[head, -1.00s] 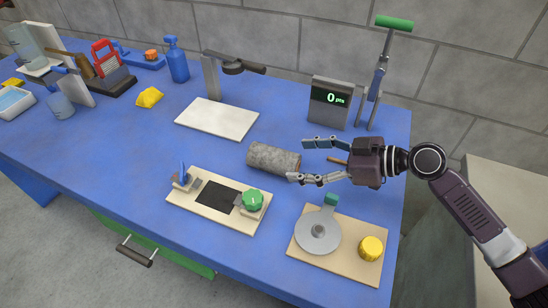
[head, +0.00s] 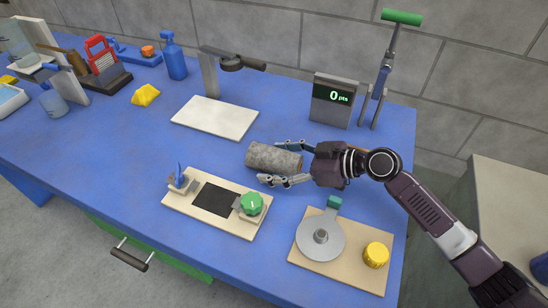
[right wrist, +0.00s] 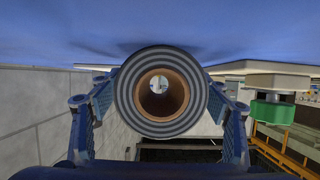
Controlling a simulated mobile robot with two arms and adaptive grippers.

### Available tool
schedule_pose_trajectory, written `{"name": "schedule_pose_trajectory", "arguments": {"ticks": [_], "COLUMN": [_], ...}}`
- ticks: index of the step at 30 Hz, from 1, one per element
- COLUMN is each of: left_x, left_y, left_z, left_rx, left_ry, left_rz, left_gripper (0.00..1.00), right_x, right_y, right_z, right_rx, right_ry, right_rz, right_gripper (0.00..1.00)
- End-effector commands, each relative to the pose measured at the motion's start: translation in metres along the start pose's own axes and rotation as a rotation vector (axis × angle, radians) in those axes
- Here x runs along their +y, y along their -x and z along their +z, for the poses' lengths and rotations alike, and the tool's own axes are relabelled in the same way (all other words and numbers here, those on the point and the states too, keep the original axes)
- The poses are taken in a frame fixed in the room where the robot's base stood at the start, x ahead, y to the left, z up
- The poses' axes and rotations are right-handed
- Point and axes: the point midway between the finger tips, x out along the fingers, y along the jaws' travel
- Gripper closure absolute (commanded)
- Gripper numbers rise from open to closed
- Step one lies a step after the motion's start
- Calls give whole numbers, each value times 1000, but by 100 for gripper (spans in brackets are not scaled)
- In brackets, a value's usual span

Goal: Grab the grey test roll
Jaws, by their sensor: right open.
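The grey test roll (head: 272,159) lies on its side on the blue table in the head view. In the right wrist view the roll (right wrist: 128,92) shows end-on, with grey rings around a brown hollow core. My right gripper (head: 279,163) is open, with one finger on each side of the roll's right end. Its fingers (right wrist: 160,110) also flank the roll in the right wrist view; I cannot tell whether they touch it. My left gripper is not in view.
A board with a black pad and green knob (head: 251,203) lies in front of the roll. A disc fixture with a yellow knob (head: 375,254) is at the front right. A white plate (head: 214,118) and a display box (head: 331,101) stand behind.

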Motion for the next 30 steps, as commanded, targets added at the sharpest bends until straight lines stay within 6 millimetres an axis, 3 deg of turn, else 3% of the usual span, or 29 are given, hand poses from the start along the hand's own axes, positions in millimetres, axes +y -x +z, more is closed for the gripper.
{"name": "schedule_pose_trajectory", "arguments": {"ticks": [8, 22, 30], "left_x": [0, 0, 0], "left_y": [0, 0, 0], "left_z": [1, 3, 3], "left_rx": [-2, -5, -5], "left_ry": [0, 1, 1], "left_rz": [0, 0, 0], "left_gripper": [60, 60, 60], "right_x": [0, 0, 1], "right_y": [-4, -4, -3], "right_z": [1, 1, -2], "right_rx": [-1, 0, 2], "right_ry": [1, 1, 2], "right_rz": [1, 1, 2], "right_gripper": [30, 80, 80]}}
